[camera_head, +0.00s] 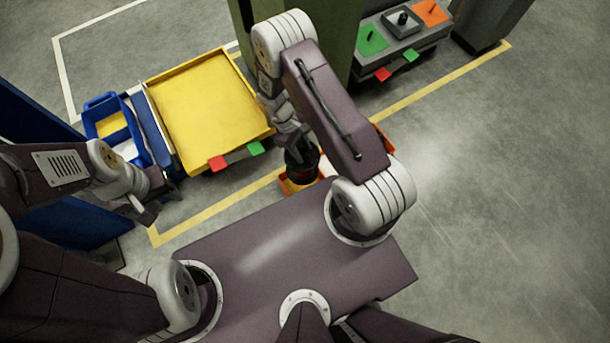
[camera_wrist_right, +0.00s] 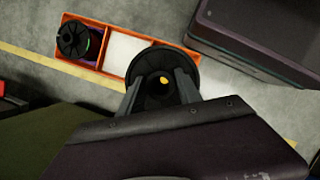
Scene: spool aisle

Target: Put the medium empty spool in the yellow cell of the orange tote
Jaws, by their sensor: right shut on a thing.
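My right gripper (camera_wrist_right: 162,88) is shut on a black spool (camera_wrist_right: 160,72) with a round flange and a centre hole. Yellow shows through the hole. The spool is over the right end of the orange tote (camera_wrist_right: 115,77); I cannot tell whether it touches the tote. The tote's middle cell (camera_wrist_right: 127,50) is white and empty. Its left cell holds another black spool (camera_wrist_right: 76,40). In the head view the held spool (camera_head: 302,168) hangs under my right arm, which hides most of the tote (camera_head: 290,187). My left gripper (camera_head: 158,203) looks open and empty.
A yellow tray table (camera_head: 205,105) with red and green tabs stands left of my right arm. A blue tote (camera_head: 88,122) is beside it. A grey stand (camera_head: 400,50) with green and orange pads is at the back. The floor at the right is clear.

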